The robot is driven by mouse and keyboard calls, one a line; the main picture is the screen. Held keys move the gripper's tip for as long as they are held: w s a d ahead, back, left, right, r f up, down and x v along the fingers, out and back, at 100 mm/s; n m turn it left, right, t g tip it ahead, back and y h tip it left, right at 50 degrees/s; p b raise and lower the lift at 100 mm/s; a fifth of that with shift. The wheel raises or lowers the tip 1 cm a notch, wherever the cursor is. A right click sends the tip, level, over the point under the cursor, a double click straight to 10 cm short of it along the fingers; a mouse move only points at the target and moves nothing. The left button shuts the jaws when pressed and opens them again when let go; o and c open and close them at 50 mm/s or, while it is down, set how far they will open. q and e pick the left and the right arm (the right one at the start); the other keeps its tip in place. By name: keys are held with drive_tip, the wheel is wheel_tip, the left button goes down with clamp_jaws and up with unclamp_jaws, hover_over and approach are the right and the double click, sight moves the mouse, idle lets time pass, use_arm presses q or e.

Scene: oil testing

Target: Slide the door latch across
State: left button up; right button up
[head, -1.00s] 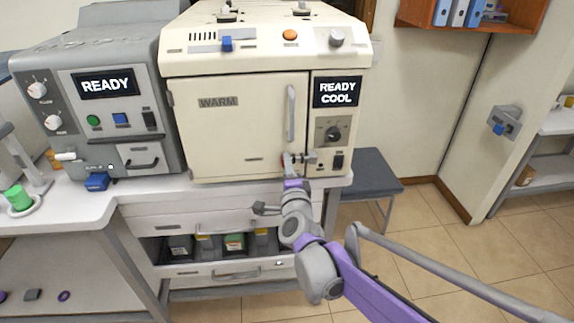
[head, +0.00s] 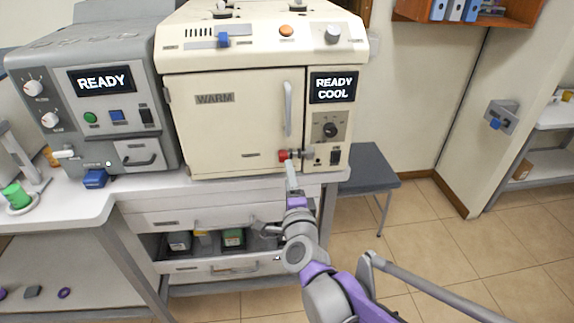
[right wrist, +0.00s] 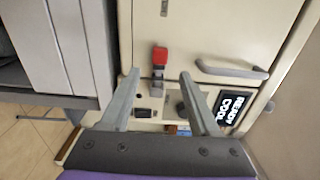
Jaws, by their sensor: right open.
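The latch (head: 290,155) has a red end and a grey metal body. It sits low on the cream cabinet, at the right edge of the shut door (head: 235,125). In the right wrist view the red end (right wrist: 160,54) shows just beyond the fingertips, in line with the gap between them. My right gripper (head: 291,168) is just below and in front of the latch. It is open and empty, and its two fingers (right wrist: 159,75) stand apart in the right wrist view. My left gripper is not in view.
The door handle (head: 288,108) is above the latch; a control panel (head: 331,120) with a dark knob is to its right. A grey machine (head: 100,110) stands on the left. An open drawer (head: 215,266) with boxes lies below. A grey stool (head: 368,168) stands right.

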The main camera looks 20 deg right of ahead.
drive_tip(key=s, duration=0.3)
drive_tip(key=shift+s+a, duration=0.25)
drive_tip(key=shift+s, duration=0.1)
drive_tip(key=s+a+n+g+y+p, duration=0.45)
drive_tip(key=s+n+y+p, duration=0.2)
drive_tip(key=n, duration=0.45)
drive_tip(key=s+d+f+n+g+h+p, duration=0.2)
drive_tip(key=s+f+n+g, duration=0.1)
drive_tip(key=s, duration=0.5)
drive_tip(key=s+d+f+n+g+h+p, duration=0.1)
drive_tip(key=s+d+f+n+g+p, duration=0.2)
drive_tip(key=s, duration=0.6)
drive_tip(key=f+n+g, duration=0.1)
drive_tip(key=n+g, duration=0.1)
drive_tip(key=shift+d+f+n+h, duration=0.15)
drive_tip(key=shift+d+n+h, duration=0.05)
drive_tip(key=shift+n+h, duration=0.2)
